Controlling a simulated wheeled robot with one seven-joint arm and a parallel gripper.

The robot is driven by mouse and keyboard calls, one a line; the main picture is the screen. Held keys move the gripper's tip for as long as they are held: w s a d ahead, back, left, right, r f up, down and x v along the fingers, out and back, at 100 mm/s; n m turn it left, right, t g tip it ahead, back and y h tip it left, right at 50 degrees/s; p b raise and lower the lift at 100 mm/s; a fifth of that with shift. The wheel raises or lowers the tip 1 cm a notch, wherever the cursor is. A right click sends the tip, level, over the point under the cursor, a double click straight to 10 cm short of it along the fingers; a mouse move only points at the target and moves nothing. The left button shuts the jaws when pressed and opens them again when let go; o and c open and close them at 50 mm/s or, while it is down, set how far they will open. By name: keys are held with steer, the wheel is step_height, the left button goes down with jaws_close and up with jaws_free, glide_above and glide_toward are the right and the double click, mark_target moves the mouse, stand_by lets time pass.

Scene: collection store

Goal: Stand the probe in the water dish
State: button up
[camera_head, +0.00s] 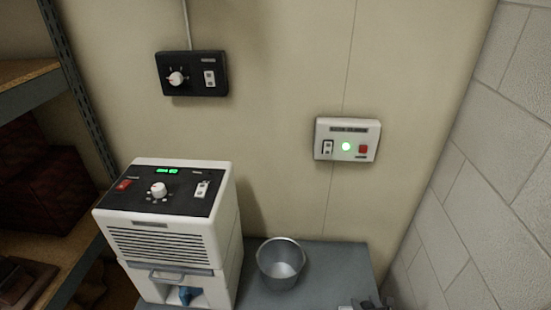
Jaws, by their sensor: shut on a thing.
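A round grey metal bowl (281,264), which looks like the water dish, stands upright on the grey table top, just right of the white machine. Its inside looks pale; I cannot make out a water level. At the bottom edge, right of the dish, a small dark and pale part shows, which looks like the tip of my gripper (368,306). Most of it is cut off by the frame. It is apart from the dish. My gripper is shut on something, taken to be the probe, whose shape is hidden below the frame.
A white machine (170,245) with a knob, switches and a green display stands left of the dish, with a blue piece (186,294) in its lower opening. The grey table (337,268) is clear right of the dish. A black control box (192,73) and white switch box (347,139) hang on the wall.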

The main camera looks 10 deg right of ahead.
steer(key=w+a+r+p, duration=0.5)
steer(key=w+a+r, duration=0.45)
steer(key=r, duration=0.35)
steer(key=a+r+n+y+p, duration=0.1)
steer(key=a+r+p, duration=0.3)
steer(key=a+r, duration=0.9)
steer(key=shift+a+r, duration=0.25)
steer(key=shift+r, duration=0.7)
